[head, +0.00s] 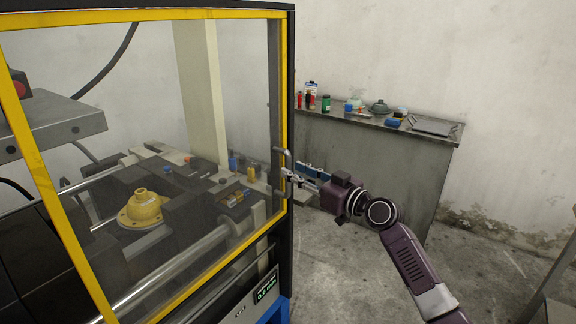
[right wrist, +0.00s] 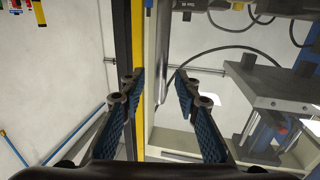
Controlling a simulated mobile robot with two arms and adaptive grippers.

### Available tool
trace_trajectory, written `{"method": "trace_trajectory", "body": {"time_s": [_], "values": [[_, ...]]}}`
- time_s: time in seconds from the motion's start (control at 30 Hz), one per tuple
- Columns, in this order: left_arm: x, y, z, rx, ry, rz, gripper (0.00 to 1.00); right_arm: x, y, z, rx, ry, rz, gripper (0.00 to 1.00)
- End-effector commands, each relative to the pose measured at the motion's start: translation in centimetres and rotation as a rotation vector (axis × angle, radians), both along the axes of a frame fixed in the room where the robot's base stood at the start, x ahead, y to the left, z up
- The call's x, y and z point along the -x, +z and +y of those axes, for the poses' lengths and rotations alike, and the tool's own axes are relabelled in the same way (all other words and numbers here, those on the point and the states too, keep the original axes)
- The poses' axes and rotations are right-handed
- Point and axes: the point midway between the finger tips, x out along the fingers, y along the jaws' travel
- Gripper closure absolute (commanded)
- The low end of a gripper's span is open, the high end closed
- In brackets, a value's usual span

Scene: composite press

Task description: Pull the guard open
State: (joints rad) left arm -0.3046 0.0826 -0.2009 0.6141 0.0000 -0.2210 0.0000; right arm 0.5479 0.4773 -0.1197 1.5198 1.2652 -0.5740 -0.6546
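The guard (head: 284,85) is a clear panel in a yellow frame on the front of the press, and it looks closed. Its grey bar handle (head: 287,160) is on the right edge of the frame. My right gripper (head: 289,175) is at the handle, reaching in from the right. In the right wrist view, the handle (right wrist: 163,50) runs upright between the two blue-padded fingers, beside the guard's yellow edge (right wrist: 138,35). The fingers are open, with a visible gap to the bar on the right side. My left gripper is not in view.
Behind the guard, a yellow flanged part (head: 142,208) sits inside the press. A grey bench (head: 375,160) with bottles, bowls and a tray (head: 432,127) stands along the back wall. The concrete floor (head: 360,285) in front of the bench is clear.

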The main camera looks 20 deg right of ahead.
Motion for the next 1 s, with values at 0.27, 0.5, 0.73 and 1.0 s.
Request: {"method": "trace_trajectory", "body": {"time_s": [0.27, 0.5, 0.73, 1.0], "values": [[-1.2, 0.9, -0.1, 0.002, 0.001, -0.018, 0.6, -2.7, 0.0, 1.4, -0.001, -0.001, 0.0, 0.7], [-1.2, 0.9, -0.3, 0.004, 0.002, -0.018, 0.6, -3.2, -0.1, 1.6, 0.0, -0.001, 0.001, 0.7], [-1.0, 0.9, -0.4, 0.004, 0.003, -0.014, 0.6, -3.1, -0.1, 1.6, 0.0, -0.001, 0.001, 0.79], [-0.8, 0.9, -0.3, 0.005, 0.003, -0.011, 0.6, -3.1, -0.1, 1.6, 0.0, -0.001, 0.001, 1.0]]}}
